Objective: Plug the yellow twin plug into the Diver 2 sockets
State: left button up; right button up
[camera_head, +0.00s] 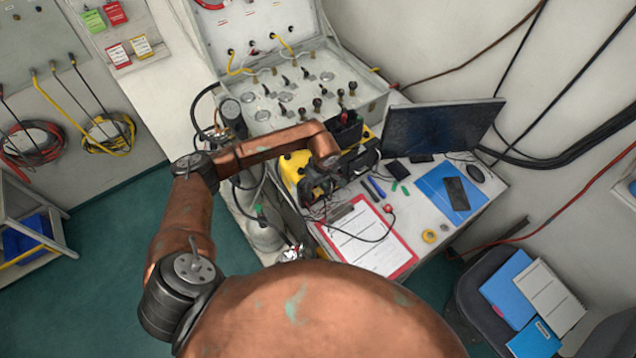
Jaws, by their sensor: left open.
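The diver air panel (285,98) is an open pale case at the top centre, with several dark knobs and fittings on its face. Yellow leads (238,68) curve between its lid and face. I cannot make out which sockets are Diver 2, and I cannot clearly pick out the yellow twin plug. My left arm reaches in from the left, and its gripper (331,166) hangs over the desk, in front of the panel, beside a yellow and black case (294,168). The left gripper is open; its fingers are small and partly hidden by the wrist. My right gripper is out of view.
A monitor (435,128) stands right of the panel. A red-edged clipboard (368,238), loose cables, a blue folder (448,192) and a phone (457,193) cover the desk. A chair (487,300) with folders stands at lower right.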

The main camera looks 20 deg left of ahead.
pick_arm(q)
grip_shut()
dwell(1.0)
jog(key=shift+s+d, duration=0.15)
jog(key=shift+d, duration=0.1)
jog(key=shift+s+d, duration=0.45)
jog(key=shift+d, duration=0.2)
jog(key=shift+s+d, duration=0.1)
jog(key=shift+d, duration=0.1)
jog(key=shift+s+d, duration=0.2)
jog(key=shift+d, duration=0.15)
